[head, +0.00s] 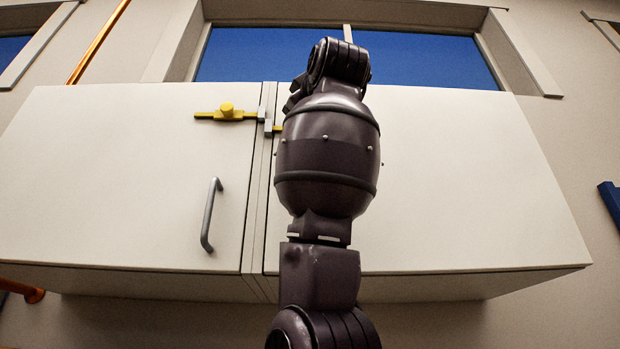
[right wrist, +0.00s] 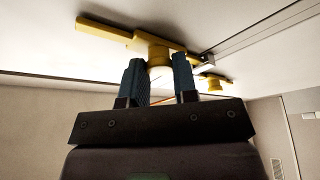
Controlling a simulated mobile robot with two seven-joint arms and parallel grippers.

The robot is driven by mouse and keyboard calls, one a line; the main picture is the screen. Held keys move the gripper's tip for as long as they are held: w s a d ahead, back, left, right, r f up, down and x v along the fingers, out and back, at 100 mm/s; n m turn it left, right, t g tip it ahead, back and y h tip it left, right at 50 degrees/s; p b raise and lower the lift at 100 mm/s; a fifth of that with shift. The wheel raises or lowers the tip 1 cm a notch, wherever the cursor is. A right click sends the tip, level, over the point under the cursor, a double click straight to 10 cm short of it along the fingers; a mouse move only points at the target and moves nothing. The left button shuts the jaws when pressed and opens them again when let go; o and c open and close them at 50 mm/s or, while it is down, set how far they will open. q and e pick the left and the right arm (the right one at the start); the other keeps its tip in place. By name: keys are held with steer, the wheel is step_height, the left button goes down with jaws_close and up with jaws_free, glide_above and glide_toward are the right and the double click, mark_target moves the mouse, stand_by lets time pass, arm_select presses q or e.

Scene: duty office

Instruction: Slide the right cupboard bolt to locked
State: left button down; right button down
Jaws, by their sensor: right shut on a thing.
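The right cupboard bolt is a yellow bar (right wrist: 105,30) with a round knob (right wrist: 159,56), in the right wrist view. My right gripper (right wrist: 160,72) is shut on the knob, a finger on each side. The bar's end lies close to a small grey keeper (right wrist: 208,60) at the door seam; I cannot tell whether it is inside. In the head view my right arm hides most of this bolt and my gripper; only a short yellow end (head: 277,128) shows beside the seam. My left gripper is not in view.
The left door (head: 120,165) carries another yellow bolt (head: 226,113), also in the right wrist view (right wrist: 214,84), and a grey handle (head: 210,215). The right door (head: 465,185) is behind my arm. Both doors look closed. A window (head: 430,60) is above the cupboard.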

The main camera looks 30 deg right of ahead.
steer(key=shift+a, duration=0.1)
steer(key=c, duration=1.2)
jaws_free()
steer(key=o, duration=0.3)
steer(key=shift+w+a, duration=0.2)
steer(key=shift+s+d, duration=0.1)
steer(key=shift+d, duration=0.05)
steer(key=shift+s, duration=0.1)
steer(key=b+v, duration=0.3)
steer(key=v, duration=0.7)
steer(key=shift+s+f, duration=0.1)
steer(key=shift+s, duration=0.2)
